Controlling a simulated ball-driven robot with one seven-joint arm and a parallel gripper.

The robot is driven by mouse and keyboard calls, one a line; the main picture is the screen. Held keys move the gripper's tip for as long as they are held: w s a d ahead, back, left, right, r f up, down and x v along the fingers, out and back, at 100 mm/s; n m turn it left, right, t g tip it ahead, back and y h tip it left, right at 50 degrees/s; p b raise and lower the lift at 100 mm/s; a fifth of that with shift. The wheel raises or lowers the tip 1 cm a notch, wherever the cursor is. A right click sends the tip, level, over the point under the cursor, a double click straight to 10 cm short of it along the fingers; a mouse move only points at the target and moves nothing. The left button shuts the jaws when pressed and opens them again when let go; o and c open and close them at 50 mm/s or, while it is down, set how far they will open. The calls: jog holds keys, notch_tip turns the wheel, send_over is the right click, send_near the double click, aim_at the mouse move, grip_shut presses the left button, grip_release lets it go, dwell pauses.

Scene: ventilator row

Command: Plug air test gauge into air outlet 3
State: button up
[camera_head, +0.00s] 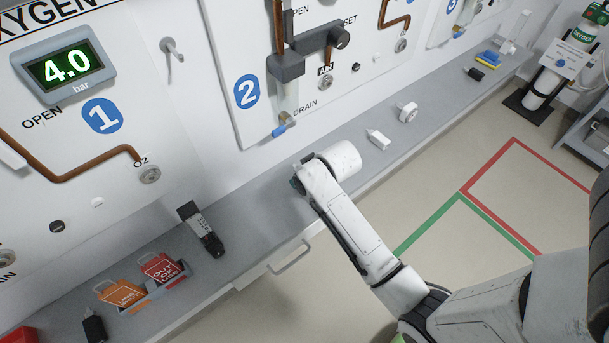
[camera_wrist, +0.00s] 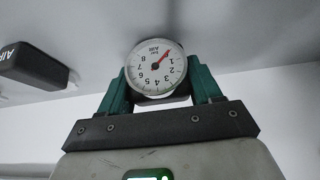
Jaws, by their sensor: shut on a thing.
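The air test gauge (camera_wrist: 157,70) has a round white dial marked AIR and a red needle. In the wrist view my gripper (camera_wrist: 158,88) is shut on it, with a green finger on each side. The gauge and gripper fingers are not clearly visible in the head view, where my arm hides that area. A dark block lettered AIR (camera_wrist: 42,66) is to the left of the gauge in the wrist view, apart from it. In the head view the third panel (camera_head: 462,18) is cut off at the top; I cannot make out its air outlet.
Panel 2 (camera_head: 247,91) and panel 1 (camera_head: 102,116) stand above a grey ledge (camera_head: 257,213). The ledge holds a black-and-grey device (camera_head: 201,229), tags (camera_head: 160,268), a white block (camera_head: 378,139) and a white round item (camera_head: 408,111). An oxygen cylinder (camera_head: 546,82) stands at the far right.

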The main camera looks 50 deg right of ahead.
jog(key=shift+r+p, duration=1.2)
